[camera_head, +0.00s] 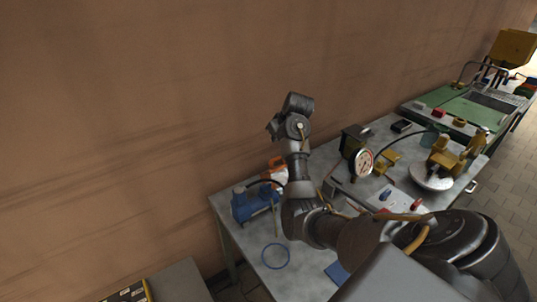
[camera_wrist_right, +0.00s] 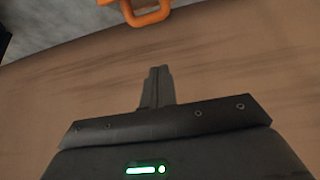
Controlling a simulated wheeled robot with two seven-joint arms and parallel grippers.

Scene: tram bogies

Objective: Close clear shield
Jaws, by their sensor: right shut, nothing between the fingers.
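My right arm rises from the lower right in the head view. My right gripper (camera_head: 274,127) is near its top end, in front of the brown wall and above the workbench. In the right wrist view the two fingers (camera_wrist_right: 157,84) are together, with nothing between them. A small pale-green, see-through piece (camera_head: 429,138) stands at the back of the bench, right of the dial gauge. I cannot tell whether it is the clear shield, or whether it is open. My gripper is well to its left and touches nothing visible. My left gripper is not in view.
The workbench (camera_head: 258,245) holds a blue unit (camera_head: 252,203), an orange item (camera_head: 274,170), a dial gauge (camera_head: 363,162), yellow fixtures (camera_head: 450,155) and a blue ring (camera_head: 276,256). The orange item's handle also shows in the wrist view (camera_wrist_right: 148,17). A green-topped bench stands farther right.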

